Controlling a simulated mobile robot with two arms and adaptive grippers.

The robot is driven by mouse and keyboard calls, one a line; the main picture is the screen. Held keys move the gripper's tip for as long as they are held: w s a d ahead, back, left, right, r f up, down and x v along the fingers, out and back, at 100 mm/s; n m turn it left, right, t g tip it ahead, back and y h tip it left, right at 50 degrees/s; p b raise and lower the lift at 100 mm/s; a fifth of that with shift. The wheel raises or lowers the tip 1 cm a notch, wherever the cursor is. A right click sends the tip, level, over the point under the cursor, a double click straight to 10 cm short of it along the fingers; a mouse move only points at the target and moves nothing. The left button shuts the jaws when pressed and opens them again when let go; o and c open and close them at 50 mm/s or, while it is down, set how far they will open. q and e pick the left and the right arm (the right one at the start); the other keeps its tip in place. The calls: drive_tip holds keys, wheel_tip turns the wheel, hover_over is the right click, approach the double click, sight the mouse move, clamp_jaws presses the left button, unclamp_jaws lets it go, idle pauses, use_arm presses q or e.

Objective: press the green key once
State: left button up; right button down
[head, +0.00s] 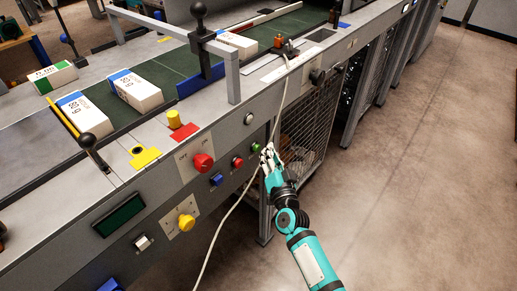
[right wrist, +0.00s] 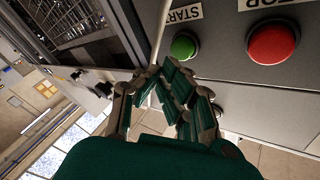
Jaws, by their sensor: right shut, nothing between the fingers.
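The green key (head: 256,147) is a small round button on the grey front panel of the machine. In the right wrist view the green key (right wrist: 184,46) sits under a START label. My right gripper (head: 267,151) is shut and empty, just to the right of the key in the head view. In the right wrist view its fingertips (right wrist: 170,68) are close below the key; whether they touch it I cannot tell. My left gripper is not in view.
A red button (right wrist: 272,42) is beside the green key. A blue key (head: 216,179), a red mushroom knob (head: 203,163) and a yellow knob (head: 186,222) share the panel. A pale cable (head: 223,219) hangs near my gripper. Floor to the right is clear.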

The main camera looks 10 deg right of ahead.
drive_tip(key=shift+w, duration=0.1)
idle(0.5)
drive_tip(key=shift+w+a, duration=0.25)
drive_tip(key=shift+a, duration=0.05)
drive_tip(key=shift+w+a, duration=0.25)
drive_tip(key=shift+w, duration=0.1)
idle(0.8)
drive_tip(key=shift+s+d, duration=0.5)
drive_tip(key=shift+s, duration=0.2)
drive_tip(key=shift+s+d+p, duration=0.45)
drive_tip(key=shift+s+d, duration=0.35)
drive_tip(key=shift+s, duration=0.2)
drive_tip(key=shift+s+d+p, duration=0.45)
drive_tip(key=shift+s+d, duration=0.3)
drive_tip(key=shift+s, duration=0.2)
